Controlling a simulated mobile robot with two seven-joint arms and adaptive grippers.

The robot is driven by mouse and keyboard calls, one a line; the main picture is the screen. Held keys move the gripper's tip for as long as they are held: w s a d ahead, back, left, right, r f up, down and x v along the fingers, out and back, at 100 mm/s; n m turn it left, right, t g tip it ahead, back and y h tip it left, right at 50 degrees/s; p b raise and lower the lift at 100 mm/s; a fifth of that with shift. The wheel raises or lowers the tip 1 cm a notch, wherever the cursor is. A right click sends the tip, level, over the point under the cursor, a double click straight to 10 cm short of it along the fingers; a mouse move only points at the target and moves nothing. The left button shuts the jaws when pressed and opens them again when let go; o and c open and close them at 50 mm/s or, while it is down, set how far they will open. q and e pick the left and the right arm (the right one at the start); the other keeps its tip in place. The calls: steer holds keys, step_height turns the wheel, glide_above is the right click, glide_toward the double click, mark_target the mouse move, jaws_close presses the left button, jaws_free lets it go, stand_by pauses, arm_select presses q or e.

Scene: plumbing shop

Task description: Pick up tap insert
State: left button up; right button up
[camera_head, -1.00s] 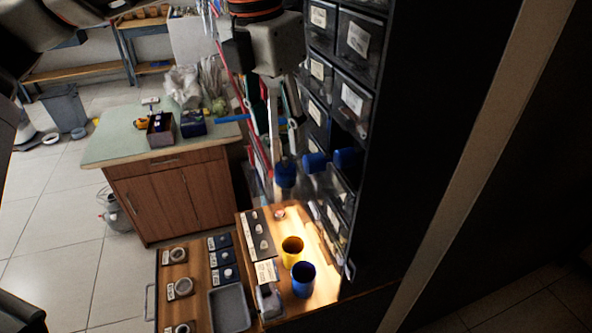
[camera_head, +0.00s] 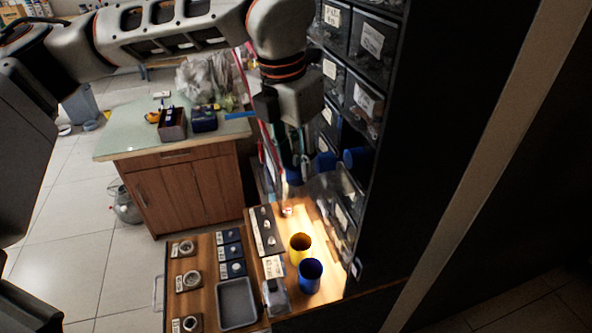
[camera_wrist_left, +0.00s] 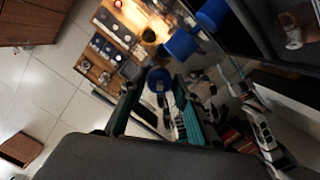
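Small pale fittings (camera_head: 267,225) stand on a dark strip on the wooden work board. I cannot tell which one is the tap insert. My left gripper (camera_head: 287,178) points down above the far end of the board, well clear of the fittings; its fingertips are hard to make out against the clutter. In the left wrist view its two dark fingers (camera_wrist_left: 152,95) stand apart with nothing visible held between them. My right gripper is not in view.
A yellow cup (camera_head: 300,242) and a blue cup (camera_head: 310,276) stand on the board near a grey tray (camera_head: 237,304). A black drawer rack (camera_head: 365,75) rises close to the gripper's right. A wooden cabinet (camera_head: 180,190) stands behind left, with open floor before it.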

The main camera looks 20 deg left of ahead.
mark_target(295, 156)
arm_select(q)
steer(key=c, duration=0.4)
steer(key=shift+r, duration=0.1)
steer(key=shift+c, duration=0.2)
step_height(295, 156, up, 20)
stand_by(0.4)
